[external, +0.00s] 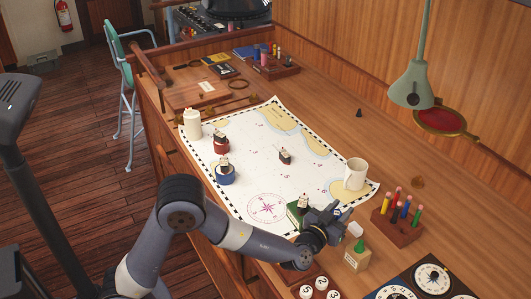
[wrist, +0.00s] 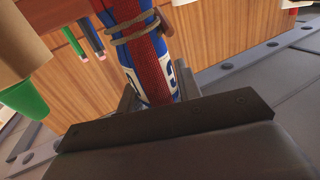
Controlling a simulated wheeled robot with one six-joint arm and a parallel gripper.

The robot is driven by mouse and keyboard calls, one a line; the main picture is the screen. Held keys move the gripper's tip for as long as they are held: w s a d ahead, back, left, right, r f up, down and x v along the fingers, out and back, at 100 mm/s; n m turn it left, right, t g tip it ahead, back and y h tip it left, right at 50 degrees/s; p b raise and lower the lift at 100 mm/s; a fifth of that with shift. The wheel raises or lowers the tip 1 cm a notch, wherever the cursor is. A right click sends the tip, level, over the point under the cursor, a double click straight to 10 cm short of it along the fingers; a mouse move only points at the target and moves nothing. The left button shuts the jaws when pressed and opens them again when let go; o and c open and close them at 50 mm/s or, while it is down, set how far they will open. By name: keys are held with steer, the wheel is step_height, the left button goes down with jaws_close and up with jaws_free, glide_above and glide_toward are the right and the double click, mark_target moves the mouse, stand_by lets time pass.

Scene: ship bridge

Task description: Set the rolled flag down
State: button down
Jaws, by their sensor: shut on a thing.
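The rolled flag (wrist: 140,45), red, blue and white with a tan cord tied round it, runs up from between my gripper's fingers in the wrist view. My gripper (wrist: 156,88) is shut on it. The flag's end nearest the palm is hidden behind the gripper body.
A mug (external: 355,173) stands behind my gripper on the chart (external: 255,160). A wooden holder (external: 397,223) with several coloured sticks is to its right. A small box with a green top (external: 356,254) and numbered discs (external: 320,284) are close by. The chart's middle is mostly clear.

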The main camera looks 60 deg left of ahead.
steer(key=shift+f, duration=0.45)
steer(key=shift+f, duration=0.2)
steer(key=c, duration=1)
jaws_free()
steer(key=shift+r, duration=0.1)
steer(key=shift+r, duration=0.2)
steer(key=shift+s+d+f, duration=0.1)
steer(key=shift+s+d, duration=0.1)
steer(key=shift+s, duration=0.15)
steer(key=b+v, duration=0.1)
steer(key=v, duration=1)
steer(key=shift+b, duration=0.35)
